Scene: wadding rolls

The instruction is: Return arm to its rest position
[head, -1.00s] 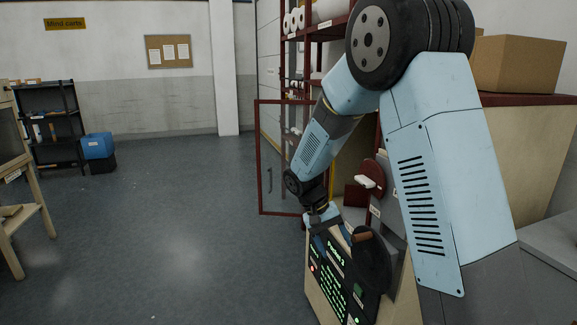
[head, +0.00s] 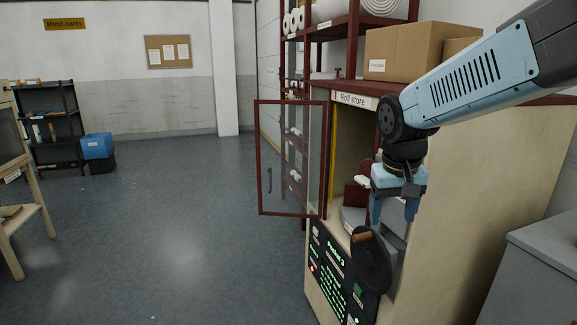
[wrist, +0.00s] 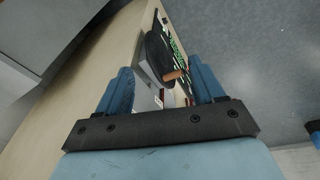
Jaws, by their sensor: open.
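My gripper (head: 394,212) is at the right of the head view, pointing down with its two blue fingers apart and nothing between them. It hangs in front of the open front of the beige machine marked "Roll store" (head: 475,170), above and a little right of a dark handwheel (head: 372,262) with a brown knob. In the wrist view my gripper (wrist: 165,85) also shows open, with the handwheel (wrist: 157,50) beyond the fingers. My arm reaches in from the upper right.
A glazed door (head: 290,158) with a red frame stands open left of the machine. A control panel (head: 335,272) with green text is on its lower front. Cardboard boxes (head: 400,50) sit on top. A grey cabinet (head: 545,265) stands at the right.

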